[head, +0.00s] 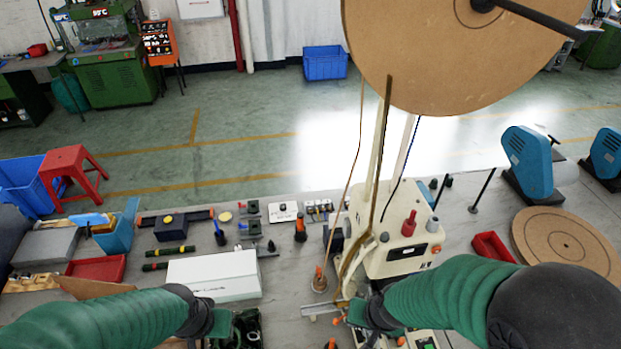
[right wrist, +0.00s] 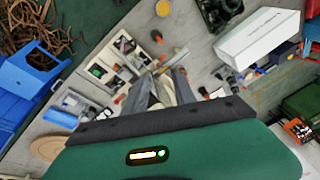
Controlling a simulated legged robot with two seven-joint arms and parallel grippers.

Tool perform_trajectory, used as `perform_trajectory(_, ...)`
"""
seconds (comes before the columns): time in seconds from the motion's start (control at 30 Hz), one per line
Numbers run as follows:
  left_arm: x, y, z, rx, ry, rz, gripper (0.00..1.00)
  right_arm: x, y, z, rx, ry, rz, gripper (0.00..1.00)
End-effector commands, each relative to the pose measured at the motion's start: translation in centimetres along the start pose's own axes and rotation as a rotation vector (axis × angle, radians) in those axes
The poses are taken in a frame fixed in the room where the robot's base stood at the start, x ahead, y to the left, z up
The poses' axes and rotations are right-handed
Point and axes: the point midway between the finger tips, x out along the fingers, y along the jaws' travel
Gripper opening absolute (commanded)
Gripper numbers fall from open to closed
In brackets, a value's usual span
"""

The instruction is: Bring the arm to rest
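My left arm (head: 110,318) comes in from the left in a green sleeve, and its dark wrist end (head: 208,315) is low in the head view, by the white box. The fingers of my left gripper are not clear there. My right arm (head: 455,300) comes in from the right, with its wrist end in front of the cream machine; its fingers are mostly hidden in the head view. In the right wrist view my right gripper (right wrist: 168,82) points at the bench, its two grey fingers apart with nothing clearly held between them.
The cream machine (head: 400,245) carries a large brown disc (head: 455,50) and stands close to my right wrist. A white box (head: 213,273) lies near my left wrist. A red tray (head: 492,247) and a brown round board (head: 565,240) lie to the right. Small tools crowd the bench.

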Motion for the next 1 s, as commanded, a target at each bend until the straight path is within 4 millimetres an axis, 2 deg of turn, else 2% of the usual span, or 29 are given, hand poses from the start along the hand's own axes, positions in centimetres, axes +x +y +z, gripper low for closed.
perform_trajectory(0.03, 0.0, 0.0, 0.0, 0.0, 0.0, 0.0, 0.36, -1.8, 1.3, -0.4, -0.054, 0.007, 0.003, 0.32)
perform_trajectory(0.1, 0.0, 0.0, 0.0, 0.0, 0.0, 0.0, 0.36, -4.0, 3.3, -0.3, -0.146, 0.004, 0.026, 0.32)
perform_trajectory(0.2, 0.0, 0.0, 0.0, 0.0, 0.0, 0.0, 0.36, -6.8, 6.8, -0.1, -0.265, 0.003, 0.089, 0.32)
perform_trajectory(0.23, 0.6, 0.0, 0.1, 0.0, 0.001, 0.0, 0.36, -6.8, 7.7, 0.2, -0.293, -0.001, 0.108, 0.32)
perform_trajectory(0.27, 2.8, 0.0, 0.6, 0.0, 0.002, 0.0, 0.36, -4.2, 7.7, 0.8, -0.292, -0.008, 0.102, 0.32)
perform_trajectory(0.3, 4.1, 0.0, 0.9, 0.0, 0.001, 0.0, 0.36, -2.8, 7.8, 1.1, -0.292, -0.009, 0.101, 0.32)
perform_trajectory(0.47, 9.1, 0.0, 2.2, 0.0, -0.001, 0.0, 0.36, 2.1, 8.5, 2.1, -0.291, -0.008, 0.1, 0.32)
perform_trajectory(0.8, 22.3, 0.0, 5.3, 0.0, 0.0, 0.0, 0.36, 15.2, 10.7, 4.9, -0.29, -0.005, 0.098, 0.32)
perform_trajectory(0.9, 25.3, 0.0, 6.0, 0.0, 0.0, 0.0, 0.36, 18.2, 11.2, 5.6, -0.29, -0.005, 0.098, 0.32)
perform_trajectory(1.0, 27.0, 0.0, 6.4, 0.0, 0.0, 0.0, 0.36, 19.9, 11.4, 5.9, -0.29, -0.004, 0.098, 0.32)
